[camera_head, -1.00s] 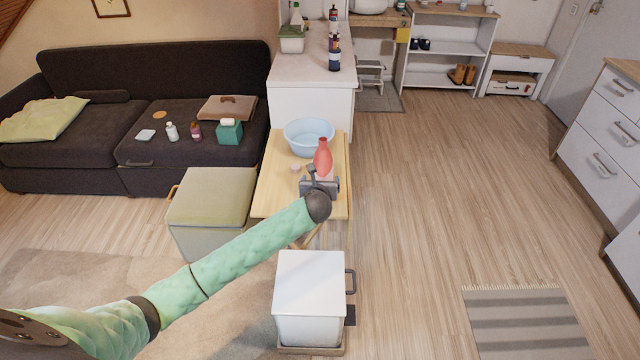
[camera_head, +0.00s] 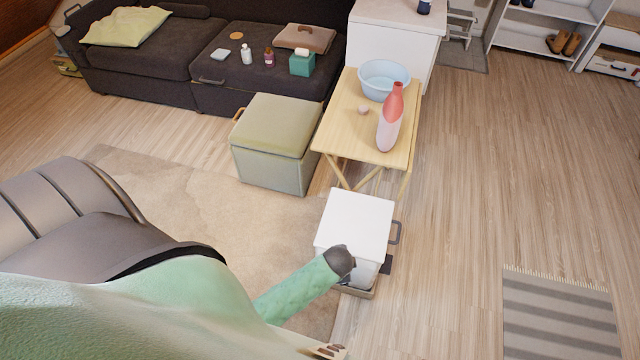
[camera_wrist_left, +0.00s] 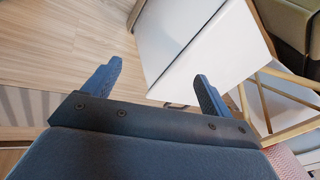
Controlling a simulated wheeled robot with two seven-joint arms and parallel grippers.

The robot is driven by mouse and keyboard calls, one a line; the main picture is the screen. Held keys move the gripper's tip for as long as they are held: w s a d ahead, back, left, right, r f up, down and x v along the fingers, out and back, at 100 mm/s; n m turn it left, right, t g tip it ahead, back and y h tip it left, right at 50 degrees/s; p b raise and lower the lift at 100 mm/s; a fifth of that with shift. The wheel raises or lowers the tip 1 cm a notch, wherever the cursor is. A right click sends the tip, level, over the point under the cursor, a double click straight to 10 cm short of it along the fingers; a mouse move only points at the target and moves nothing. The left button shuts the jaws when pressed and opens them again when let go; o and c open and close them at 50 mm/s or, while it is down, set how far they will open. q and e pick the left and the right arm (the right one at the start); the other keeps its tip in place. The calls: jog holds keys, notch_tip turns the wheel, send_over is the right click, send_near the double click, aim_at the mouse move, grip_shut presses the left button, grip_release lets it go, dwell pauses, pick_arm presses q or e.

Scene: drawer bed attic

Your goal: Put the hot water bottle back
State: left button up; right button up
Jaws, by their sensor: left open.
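A bottle with a red top and pale pink body (camera_head: 389,122), which I take for the hot water bottle, stands upright on the light wooden folding table (camera_head: 345,135), near its right front corner. My left arm reaches down to the white lidded box (camera_head: 357,220), well in front of the table. In the head view my left gripper is mostly hidden behind its dark wrist joint. In the left wrist view my left gripper (camera_wrist_left: 158,70) is open with nothing between its fingers, and the white box (camera_wrist_left: 205,40) is beyond them. My right gripper is not in view.
A blue basin (camera_head: 384,82) and a small round object (camera_head: 363,110) share the table. A green ottoman (camera_head: 278,145) stands to its left. The sofa (camera_head: 160,65) holds several small items. The wooden floor to the right is open, with a striped rug (camera_head: 560,315).

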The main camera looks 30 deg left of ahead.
pick_arm(q)
jog(key=s+f+n+g, duration=0.1)
jog(key=s+f+n, duration=0.1)
jog(key=s, duration=0.3)
jog(key=s+d+f+n+g, duration=0.1)
jog(key=s+f+n, duration=0.1)
jog(key=s, duration=0.4)
jog(key=s+f+n+g+h, duration=0.1)
jog(key=s+n, duration=0.3)
jog(key=s, duration=0.1)
jog(key=shift+s+d+f+n, duration=0.25)
jog(key=shift+s+f+n, duration=0.05)
jog(key=shift+s+f, duration=0.1)
